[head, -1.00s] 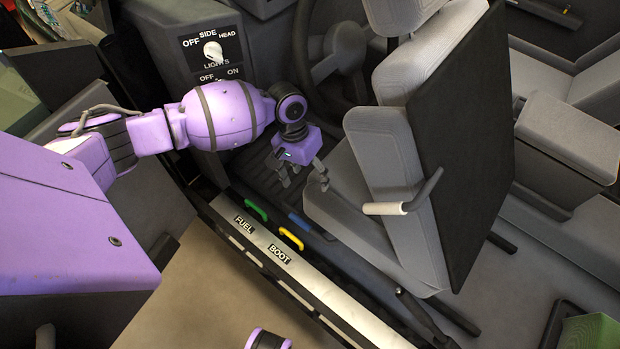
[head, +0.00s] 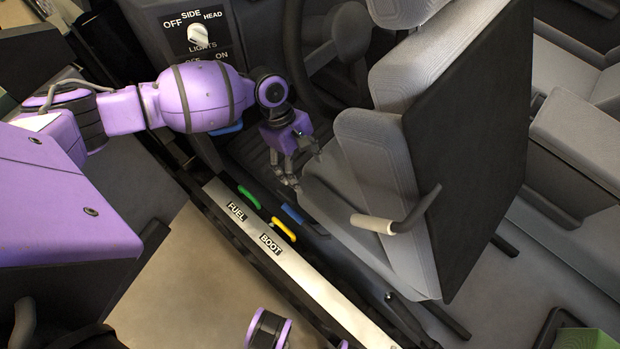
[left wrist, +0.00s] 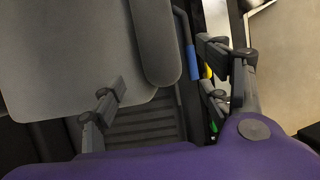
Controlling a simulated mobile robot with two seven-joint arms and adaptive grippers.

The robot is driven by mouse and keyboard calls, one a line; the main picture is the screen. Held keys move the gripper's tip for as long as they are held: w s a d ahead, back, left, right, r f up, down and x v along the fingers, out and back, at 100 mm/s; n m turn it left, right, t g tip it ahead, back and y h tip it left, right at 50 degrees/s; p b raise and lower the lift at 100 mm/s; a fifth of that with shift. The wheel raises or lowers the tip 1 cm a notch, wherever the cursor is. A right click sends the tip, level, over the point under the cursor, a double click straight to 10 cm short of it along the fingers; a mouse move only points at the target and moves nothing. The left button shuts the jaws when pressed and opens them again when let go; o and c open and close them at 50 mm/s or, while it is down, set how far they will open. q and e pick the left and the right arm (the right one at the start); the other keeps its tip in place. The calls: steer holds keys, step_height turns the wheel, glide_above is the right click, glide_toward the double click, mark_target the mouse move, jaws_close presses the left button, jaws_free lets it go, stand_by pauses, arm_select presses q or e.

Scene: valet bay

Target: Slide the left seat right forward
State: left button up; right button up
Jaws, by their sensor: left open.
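The left seat (head: 392,160) is grey with a black back panel and fills the right-centre of the head view. A blue handle (head: 292,213) is low beside its cushion, near the door sill. The blue handle also shows in the left wrist view (left wrist: 193,62), beside the cushion edge (left wrist: 154,42). My left gripper (head: 300,166) is open and empty, just in front of the cushion and above the footwell, apart from the blue handle. In the left wrist view its fingers (left wrist: 160,85) are spread wide, with the right-hand fingers near the handle in the picture.
A green handle (head: 249,197) marked FUEL and a yellow handle (head: 283,229) marked BOOT sit along the pale sill (head: 310,283). The steering wheel (head: 345,45) and the lights panel (head: 195,32) are beyond my arm.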

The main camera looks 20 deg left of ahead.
mark_target(311, 183)
arm_select(q)
steer(key=b+x, duration=0.1)
steer(key=x, duration=0.4)
steer(key=shift+f, duration=0.2)
steer(key=shift+d+f, duration=0.2)
steer(key=shift+f, duration=0.15)
arm_select(e)
steer(key=shift+s+d+f, duration=0.1)
steer(key=shift+s+f, duration=0.4)
steer(key=shift+f, duration=0.2)
arm_select(q)
steer(key=shift+c, duration=0.4)
